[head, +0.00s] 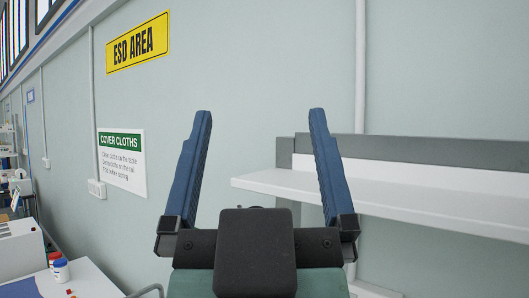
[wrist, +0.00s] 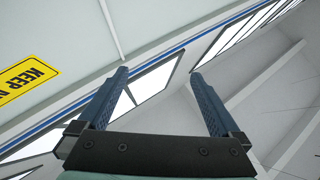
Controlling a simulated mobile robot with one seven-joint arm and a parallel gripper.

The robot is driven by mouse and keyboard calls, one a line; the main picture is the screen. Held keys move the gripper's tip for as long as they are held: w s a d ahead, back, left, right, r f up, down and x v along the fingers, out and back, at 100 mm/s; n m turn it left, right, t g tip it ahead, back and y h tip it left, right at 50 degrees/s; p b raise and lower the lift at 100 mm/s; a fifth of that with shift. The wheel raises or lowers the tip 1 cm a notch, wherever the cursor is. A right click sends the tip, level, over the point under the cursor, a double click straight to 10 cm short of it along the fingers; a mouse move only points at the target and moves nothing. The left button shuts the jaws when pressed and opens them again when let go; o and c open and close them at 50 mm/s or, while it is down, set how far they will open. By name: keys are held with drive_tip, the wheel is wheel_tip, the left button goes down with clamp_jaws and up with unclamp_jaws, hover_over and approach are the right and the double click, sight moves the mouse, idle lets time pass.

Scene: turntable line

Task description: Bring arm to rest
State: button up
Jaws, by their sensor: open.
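My gripper (head: 259,118) is in the middle of the head view, with its two blue fingers spread wide apart and pointing up. Nothing is between the fingers. It is in front of the pale wall, and its right finger overlaps the white shelf in the picture. In the wrist view my gripper (wrist: 158,75) is also open and empty, and that camera looks up at high windows and the ceiling.
A white shelf (head: 440,205) with a grey back edge is on the right. A yellow ESD AREA sign (head: 138,42) and a COVER CLOTHS notice (head: 122,160) hang on the wall.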

drive_tip(key=shift+s+d+r+t, duration=0.2)
drive_tip(key=shift+s+r+t, duration=0.3)
drive_tip(key=shift+s+r, duration=0.35)
drive_tip(key=shift+s+f, duration=0.15)
idle(0.5)
